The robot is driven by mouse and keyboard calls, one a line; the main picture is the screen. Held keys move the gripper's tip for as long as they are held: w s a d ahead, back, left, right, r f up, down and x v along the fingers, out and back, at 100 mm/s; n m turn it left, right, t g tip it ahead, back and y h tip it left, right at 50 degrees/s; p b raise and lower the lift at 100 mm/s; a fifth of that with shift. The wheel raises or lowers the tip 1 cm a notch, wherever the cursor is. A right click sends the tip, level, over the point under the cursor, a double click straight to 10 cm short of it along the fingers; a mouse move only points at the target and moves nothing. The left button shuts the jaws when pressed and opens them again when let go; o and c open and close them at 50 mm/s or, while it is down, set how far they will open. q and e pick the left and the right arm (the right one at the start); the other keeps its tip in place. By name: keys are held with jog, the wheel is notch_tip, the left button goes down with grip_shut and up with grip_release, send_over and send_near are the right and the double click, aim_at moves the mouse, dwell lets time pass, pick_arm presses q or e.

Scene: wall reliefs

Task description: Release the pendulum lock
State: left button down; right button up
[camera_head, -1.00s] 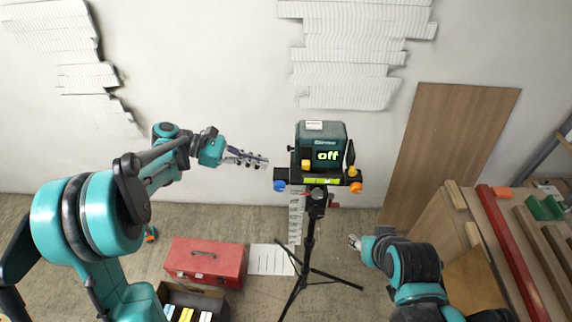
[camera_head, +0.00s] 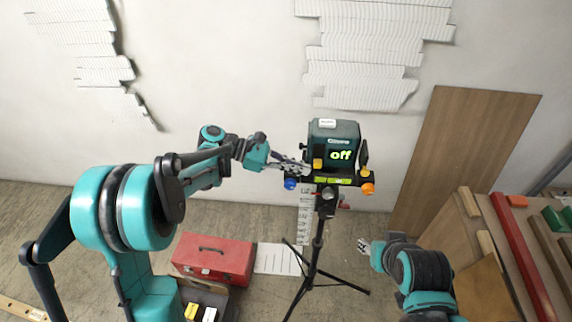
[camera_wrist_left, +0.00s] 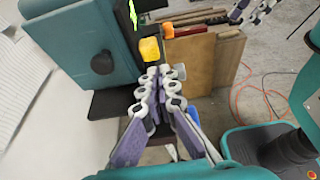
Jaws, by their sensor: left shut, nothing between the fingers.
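A dark teal laser level (camera_head: 335,131) stands on a tripod mount, its front display (camera_head: 341,155) reading "off" in green. I cannot tell for certain which part is the pendulum lock. In the left wrist view the closed fingertips (camera_wrist_left: 164,74) lie just below the knob; contact is unclear. My right gripper (camera_head: 363,246) hangs low, right of the tripod.
The mount bar has a blue knob (camera_head: 290,184) at left and an orange knob (camera_head: 368,188) at right. The tripod (camera_head: 317,255) stands on the floor. A red toolbox (camera_head: 213,258) lies left of it.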

aim_at(320, 162)
pick_arm(q)
jog(key=shift+d+f, duration=0.2)
jog(key=shift+d, duration=0.45)
notch_tip(320, 162, up, 4)
jog(key=shift+r+p, duration=0.25)
jog(key=shift+p, duration=0.95)
jog(key=shift+f, duration=0.1)
jog(key=shift+w+a, duration=0.1)
jog(key=shift+a, duration=0.05)
